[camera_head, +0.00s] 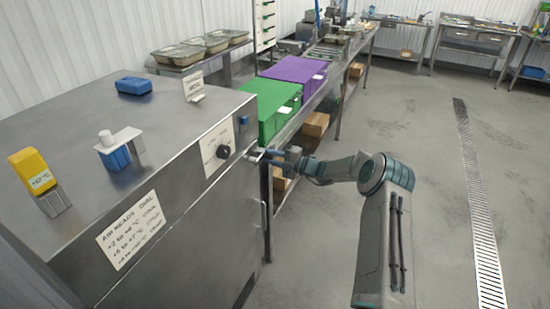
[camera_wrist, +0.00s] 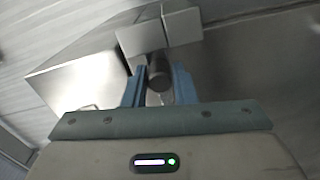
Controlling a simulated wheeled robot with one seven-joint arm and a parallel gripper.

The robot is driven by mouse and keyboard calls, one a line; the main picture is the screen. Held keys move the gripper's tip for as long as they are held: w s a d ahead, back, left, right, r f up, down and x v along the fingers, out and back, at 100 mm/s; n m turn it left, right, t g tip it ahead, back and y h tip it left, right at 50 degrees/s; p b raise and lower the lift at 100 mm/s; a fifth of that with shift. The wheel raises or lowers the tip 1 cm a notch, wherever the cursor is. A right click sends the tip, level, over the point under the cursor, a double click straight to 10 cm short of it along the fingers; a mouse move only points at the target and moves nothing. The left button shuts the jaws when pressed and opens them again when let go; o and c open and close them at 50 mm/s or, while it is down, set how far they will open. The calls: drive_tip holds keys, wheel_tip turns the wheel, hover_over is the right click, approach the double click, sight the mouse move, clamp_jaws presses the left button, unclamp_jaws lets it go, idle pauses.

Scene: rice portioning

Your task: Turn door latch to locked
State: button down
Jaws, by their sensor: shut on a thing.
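The door latch (camera_wrist: 158,70) is a dark round handle below pale metal blocks in the wrist view. My gripper (camera_wrist: 160,88) has its two blue fingers on either side of it and is shut on it. In the head view my gripper (camera_head: 276,158) reaches from the right to the latch (camera_head: 256,154) at the upper right corner of the steel cabinet's front (camera_head: 190,235). The fingers partly cover the latch there. I cannot tell whether the latch stands at locked.
A dark knob (camera_head: 223,151) and a blue part (camera_head: 244,120) sit left of and above my gripper. Green (camera_head: 275,103) and purple (camera_head: 298,69) boxes stand on the bench behind. A yellow device (camera_head: 33,172) stands on the cabinet top. The floor at right is clear.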

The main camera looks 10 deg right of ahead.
drive_tip(key=c, duration=1.3)
unclamp_jaws()
drive_tip(key=shift+w+a+r, duration=0.1)
drive_tip(key=shift+a+r, duration=0.05)
drive_tip(key=shift+r, duration=0.05)
drive_tip(key=shift+o, duration=0.2)
drive_tip(key=shift+f, duration=0.1)
drive_tip(key=b+v, duration=0.3)
drive_tip(key=v, duration=1)
drive_tip(key=shift+s+d, duration=0.25)
drive_tip(key=shift+s, duration=0.05)
